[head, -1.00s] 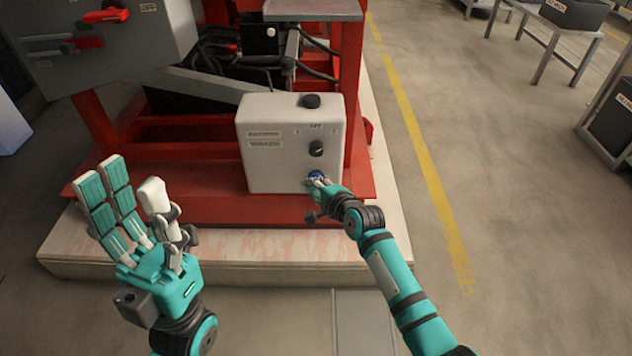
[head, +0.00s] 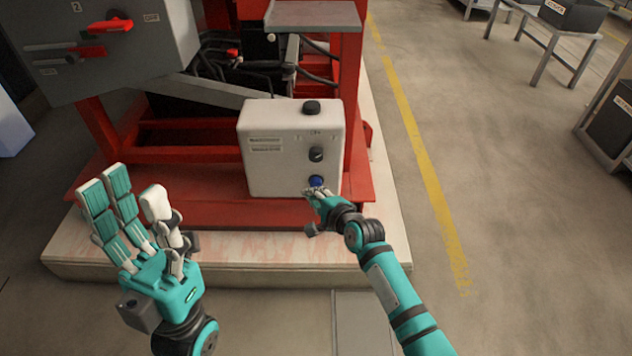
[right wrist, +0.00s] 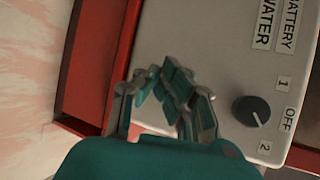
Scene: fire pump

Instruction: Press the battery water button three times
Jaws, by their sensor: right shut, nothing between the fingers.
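The white control box (head: 290,165) stands on the red pump frame in the head view. Its blue button (head: 316,181) is low on the front face, below a black knob (head: 316,154). My right gripper (head: 318,194) is shut and empty, just below and in front of the blue button; a small gap seems to show, but contact is hard to judge. My left gripper (head: 150,220) is open and empty at the left.
A grey cabinet with a red handle (head: 112,24) stands at upper left. The red frame (head: 210,210) rests on a pale plinth (head: 230,250). Clear floor with a yellow line (head: 430,180) lies to the right; benches with dark bins (head: 572,14) stand beyond.

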